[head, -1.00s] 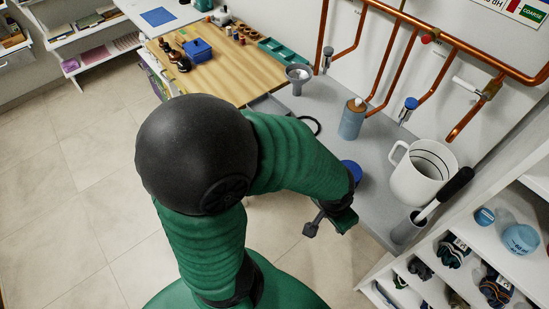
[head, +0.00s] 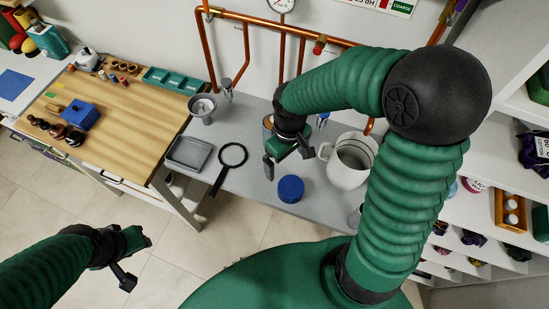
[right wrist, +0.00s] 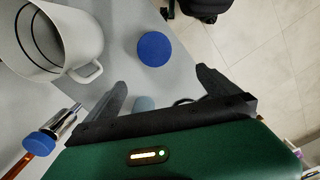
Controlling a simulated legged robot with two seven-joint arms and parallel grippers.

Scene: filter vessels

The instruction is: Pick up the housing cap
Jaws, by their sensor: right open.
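The housing cap looks to be the blue round disc (head: 290,189) lying flat on the grey counter. It also shows whole in the right wrist view (right wrist: 154,49), beyond the fingertips. My right gripper (head: 288,162) is open and empty, pointing down above the counter, just behind the cap in the head view. In the right wrist view its two fingers (right wrist: 162,80) are spread, with the cap ahead and apart from them. My left gripper (head: 138,262) is over the floor at the lower left, its fingers apart, empty.
A white jug (head: 348,165) stands right of the cap. A brown-topped vessel (head: 267,122) is partly hidden behind my right gripper. A black ring with a handle (head: 231,156) and a grey tray (head: 189,153) lie to the left. Copper pipes (head: 282,62) run behind the counter.

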